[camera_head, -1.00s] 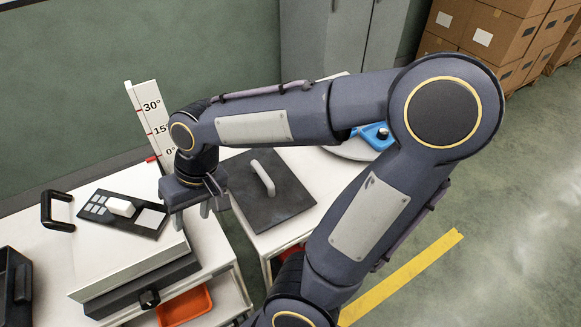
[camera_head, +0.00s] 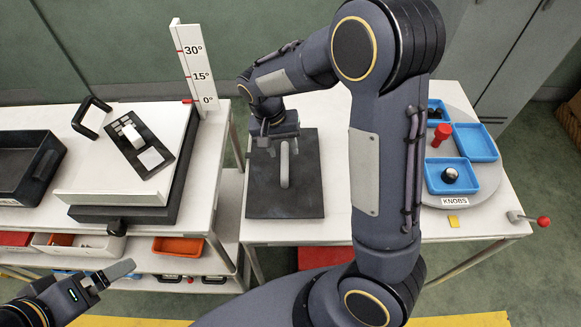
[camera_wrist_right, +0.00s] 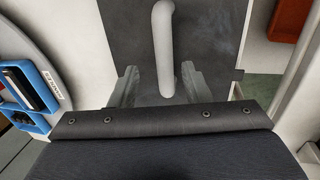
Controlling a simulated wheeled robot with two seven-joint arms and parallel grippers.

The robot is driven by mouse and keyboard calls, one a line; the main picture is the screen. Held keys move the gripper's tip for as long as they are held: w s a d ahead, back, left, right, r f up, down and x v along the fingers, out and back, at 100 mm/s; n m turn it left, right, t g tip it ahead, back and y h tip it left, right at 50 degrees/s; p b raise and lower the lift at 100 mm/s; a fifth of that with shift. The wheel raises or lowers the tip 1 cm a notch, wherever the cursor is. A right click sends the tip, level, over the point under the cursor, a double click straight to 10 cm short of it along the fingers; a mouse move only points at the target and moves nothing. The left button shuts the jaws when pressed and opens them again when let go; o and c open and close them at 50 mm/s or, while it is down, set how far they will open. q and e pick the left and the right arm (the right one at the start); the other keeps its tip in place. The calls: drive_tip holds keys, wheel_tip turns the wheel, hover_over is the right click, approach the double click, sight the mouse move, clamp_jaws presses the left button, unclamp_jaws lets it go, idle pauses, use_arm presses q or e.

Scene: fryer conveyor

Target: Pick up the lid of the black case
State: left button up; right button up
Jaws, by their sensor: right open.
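The lid is a dark grey flat plate (camera_head: 258,185) with a light grey bar handle (camera_head: 284,170), lying on the middle white table. The black case (camera_head: 28,168) looks to be the open black box at the far left. My right gripper (camera_head: 272,150) is open over the far part of the lid. In the right wrist view its fingers (camera_wrist_right: 158,84) stand on either side of the handle (camera_wrist_right: 163,45), apart from each other. Whether they touch the handle cannot be told. My left gripper (camera_head: 108,277) is at the lower left, away from the lid.
A white-topped device (camera_head: 90,182) with a black handle stands left of the lid. An angle scale (camera_head: 190,65) stands behind it. A round turntable (camera_head: 440,190) with blue knob trays is on the right. Bins sit on the shelf below.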

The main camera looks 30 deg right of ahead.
sight(284, 157)
drive_tip(key=f, duration=0.5)
drive_tip(key=shift+s+d+f+p, duration=0.1)
drive_tip(key=shift+d+f+p, duration=0.15)
drive_tip(key=shift+p, duration=0.1)
clamp_jaws()
